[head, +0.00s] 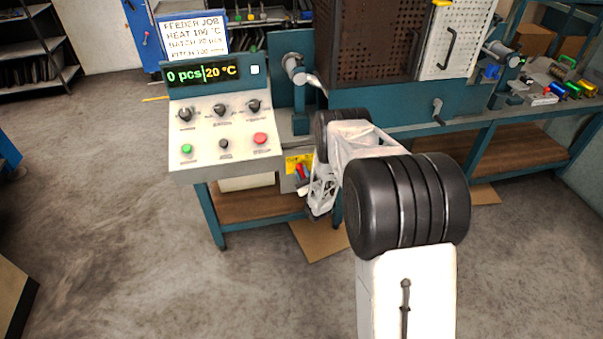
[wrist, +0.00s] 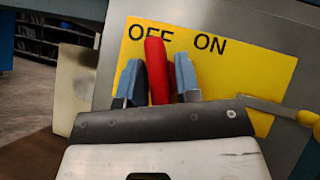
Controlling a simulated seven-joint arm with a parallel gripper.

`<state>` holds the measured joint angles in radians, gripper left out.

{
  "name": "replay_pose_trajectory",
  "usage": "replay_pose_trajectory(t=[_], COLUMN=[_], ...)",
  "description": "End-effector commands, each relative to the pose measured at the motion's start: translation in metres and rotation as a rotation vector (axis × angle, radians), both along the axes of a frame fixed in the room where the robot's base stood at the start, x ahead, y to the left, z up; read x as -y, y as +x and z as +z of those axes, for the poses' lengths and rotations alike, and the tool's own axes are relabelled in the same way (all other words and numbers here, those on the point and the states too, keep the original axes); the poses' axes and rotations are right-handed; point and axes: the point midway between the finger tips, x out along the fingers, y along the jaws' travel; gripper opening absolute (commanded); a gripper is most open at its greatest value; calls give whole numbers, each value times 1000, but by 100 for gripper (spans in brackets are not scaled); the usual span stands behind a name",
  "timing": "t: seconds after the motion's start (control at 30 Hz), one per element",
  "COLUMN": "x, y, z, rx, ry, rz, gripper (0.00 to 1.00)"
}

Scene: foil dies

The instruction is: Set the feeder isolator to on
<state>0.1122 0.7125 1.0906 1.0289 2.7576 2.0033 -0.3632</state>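The feeder isolator is a red lever (wrist: 158,72) on a yellow plate (wrist: 240,68) marked OFF and ON. In the wrist view the lever points up at the OFF label, left of ON, and partly covers the lettering. My gripper (wrist: 160,80) has one blue-grey finger on each side of the lever. A thin yellow gap shows beside the right finger, so the fingers look open around it; contact on the left is unclear. In the head view the red lever (head: 300,171) shows just left of my wrist, and my fingertips are hard to make out there.
A control panel (head: 222,150) with knobs and buttons stands above and left of the isolator; its display (head: 205,74) reads 0 pcs and 20 °C. A yellow-handled item (wrist: 285,110) is at the right in the wrist view.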

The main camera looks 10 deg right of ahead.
Motion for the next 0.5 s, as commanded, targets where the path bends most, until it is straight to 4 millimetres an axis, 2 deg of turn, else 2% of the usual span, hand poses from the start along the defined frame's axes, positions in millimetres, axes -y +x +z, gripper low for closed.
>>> replay_pose_trajectory(t=[0.03,0.07,0.5], x=[0,0,1], y=[0,0,-2], z=[0,0,-2], rx=[0,0,1], ry=[0,0,0], rz=[0,0,0], gripper=[38,43,43])
